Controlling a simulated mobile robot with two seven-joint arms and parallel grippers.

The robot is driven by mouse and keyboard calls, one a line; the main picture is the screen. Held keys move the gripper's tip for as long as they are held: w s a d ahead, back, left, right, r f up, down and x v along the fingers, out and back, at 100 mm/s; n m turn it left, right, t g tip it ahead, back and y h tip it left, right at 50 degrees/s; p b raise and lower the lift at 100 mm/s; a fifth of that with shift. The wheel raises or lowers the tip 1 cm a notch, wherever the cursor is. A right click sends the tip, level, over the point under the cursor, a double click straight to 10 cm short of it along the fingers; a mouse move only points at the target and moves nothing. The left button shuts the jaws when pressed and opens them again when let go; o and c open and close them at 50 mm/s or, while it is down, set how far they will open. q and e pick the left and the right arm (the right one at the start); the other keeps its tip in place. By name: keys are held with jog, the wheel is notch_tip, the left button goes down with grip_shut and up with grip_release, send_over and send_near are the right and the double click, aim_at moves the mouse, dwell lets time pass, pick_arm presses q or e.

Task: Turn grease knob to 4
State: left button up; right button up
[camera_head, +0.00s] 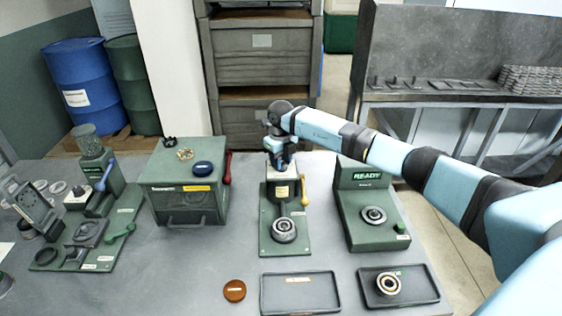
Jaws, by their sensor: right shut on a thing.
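The middle green station (270,236) stands on the table with a pale upright block (283,188) carrying a yellow label. A round ringed part (284,230) sits low on its front plate. My right gripper (281,161) points down onto the top of the pale block, shut on a small part there that I take for the grease knob. The fingers hide this part, and its number marks cannot be read. My left gripper is not in view.
A green box (187,211) is to the left, and a green station with a READY display (367,177) to the right. Two dark trays (300,307) (412,304) and a brown disc (234,290) lie in front.

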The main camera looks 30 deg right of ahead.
jog(key=shift+m, duration=1.9)
jog(key=o, duration=0.9)
jog(key=shift+r, duration=0.15)
notch_tip(320, 180, up, 14)
jog(key=shift+f+b, duration=0.15)
jog(key=shift+b, duration=0.9)
jog(key=shift+f, duration=0.1)
